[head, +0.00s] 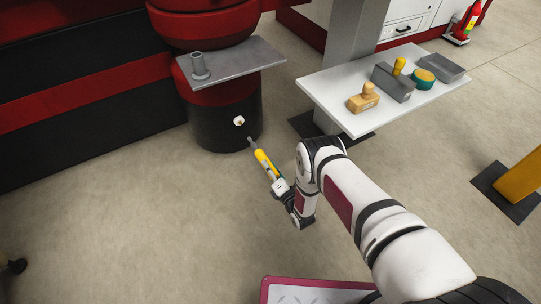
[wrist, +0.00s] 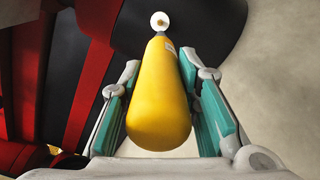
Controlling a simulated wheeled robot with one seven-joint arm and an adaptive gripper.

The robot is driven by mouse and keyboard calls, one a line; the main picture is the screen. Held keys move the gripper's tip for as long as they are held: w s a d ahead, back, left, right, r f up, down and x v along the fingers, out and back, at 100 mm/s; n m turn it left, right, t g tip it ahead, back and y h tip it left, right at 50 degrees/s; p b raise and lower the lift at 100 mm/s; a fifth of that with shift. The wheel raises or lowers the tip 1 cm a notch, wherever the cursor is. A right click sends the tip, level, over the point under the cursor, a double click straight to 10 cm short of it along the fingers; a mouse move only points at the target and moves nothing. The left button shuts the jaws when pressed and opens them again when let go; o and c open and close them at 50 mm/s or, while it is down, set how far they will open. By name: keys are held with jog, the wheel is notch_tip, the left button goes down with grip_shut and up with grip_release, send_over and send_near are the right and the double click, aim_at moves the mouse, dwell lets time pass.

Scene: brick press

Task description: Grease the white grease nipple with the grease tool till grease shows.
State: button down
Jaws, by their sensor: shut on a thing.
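The white grease nipple (head: 239,121) is on the front of the dark lower part of the red press column. It also shows in the wrist view (wrist: 160,20), straight beyond the tool's tip. My gripper (head: 277,184) is shut on the yellow grease tool (head: 265,163), which points up and left toward the nipple. In the head view the tool's grey tip is a little below and right of the nipple and looks apart from it. In the wrist view the tool's yellow body (wrist: 158,100) lies between my fingers and its tip overlaps the nipple's lower edge.
A grey plate (head: 235,62) with a short grey cylinder (head: 199,66) juts from the column above the nipple. A white table (head: 335,91) at right holds a brush, a grey box and other items. A yellow post (head: 520,170) stands far right. The floor around my gripper is clear.

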aim_at(260, 152)
jog(key=shift+w+r, duration=0.1)
jog(key=shift+w, duration=0.35)
jog(key=shift+w, duration=0.1)
jog(key=shift+b+x, duration=1.3)
jog(key=shift+x, duration=2.1)
jog(key=shift+w+a, duration=0.3)
jog(key=shift+w, duration=0.05)
jog(key=shift+s, duration=0.1)
jog(key=shift+s+d, duration=0.4)
jog(key=shift+s, duration=0.1)
jog(key=shift+w+a, duration=0.35)
jog(key=shift+w, duration=0.1)
